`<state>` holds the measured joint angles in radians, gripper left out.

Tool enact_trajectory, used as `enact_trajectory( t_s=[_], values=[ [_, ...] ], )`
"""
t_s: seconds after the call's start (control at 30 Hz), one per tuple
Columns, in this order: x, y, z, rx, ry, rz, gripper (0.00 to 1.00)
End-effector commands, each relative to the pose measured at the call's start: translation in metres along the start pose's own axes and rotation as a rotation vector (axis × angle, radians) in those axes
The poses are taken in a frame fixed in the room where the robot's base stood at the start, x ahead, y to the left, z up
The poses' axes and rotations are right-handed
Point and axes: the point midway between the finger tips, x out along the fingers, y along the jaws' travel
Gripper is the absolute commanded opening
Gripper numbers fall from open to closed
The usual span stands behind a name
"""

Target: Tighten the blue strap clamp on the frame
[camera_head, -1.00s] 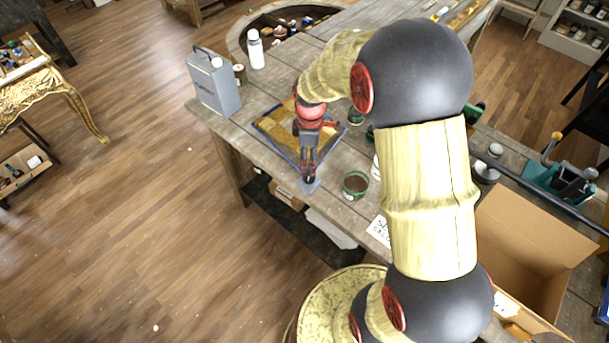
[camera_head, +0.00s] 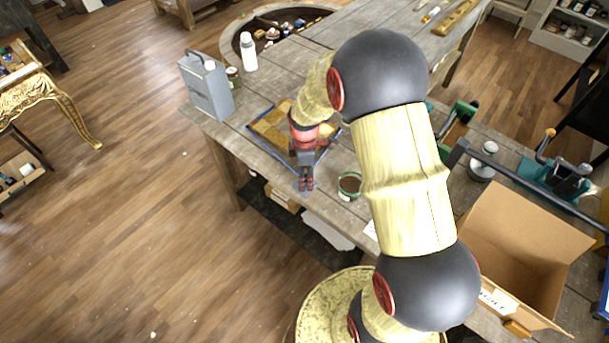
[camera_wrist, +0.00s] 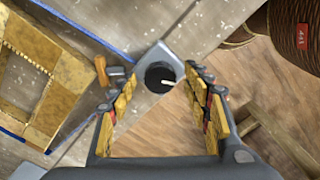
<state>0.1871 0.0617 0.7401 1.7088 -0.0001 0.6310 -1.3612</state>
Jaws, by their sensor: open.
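The gilt frame (camera_head: 268,128) lies flat on the wooden bench, partly hidden by my arm. In the wrist view the frame (camera_wrist: 40,85) is at the left, with the blue strap (camera_wrist: 85,27) running along its outside. The strap clamp (camera_wrist: 183,45) is a grey metal plate with a round black knob (camera_wrist: 158,78) and lies at the bench edge, beside the frame's corner. A small brass and wooden piece (camera_wrist: 108,72) sits left of the knob. My gripper (camera_wrist: 161,84) is open, its fingers on either side of the knob, with gaps visible. In the head view my gripper (camera_head: 304,184) points down over the bench edge.
A grey metal can (camera_head: 207,88) and a white bottle (camera_head: 248,52) stand left of the frame. An open green-rimmed tin (camera_head: 349,185) stands close right of my gripper. A cardboard box (camera_head: 520,250) is at the right. Floor lies open beyond the bench's front edge.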

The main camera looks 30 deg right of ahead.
Motion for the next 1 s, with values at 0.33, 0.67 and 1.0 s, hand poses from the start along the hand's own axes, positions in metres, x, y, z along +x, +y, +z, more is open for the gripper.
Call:
enact_trajectory(
  t_s=[0.33,0.67,1.0],
  values=[
    [-0.0004,0.0001,0.0000,0.000,0.000,0.000,0.39],
    [-0.0005,0.0000,0.0000,0.000,0.000,0.000,0.21],
    [-0.0006,0.0002,0.0000,0.001,0.000,0.001,0.05]
  ],
)
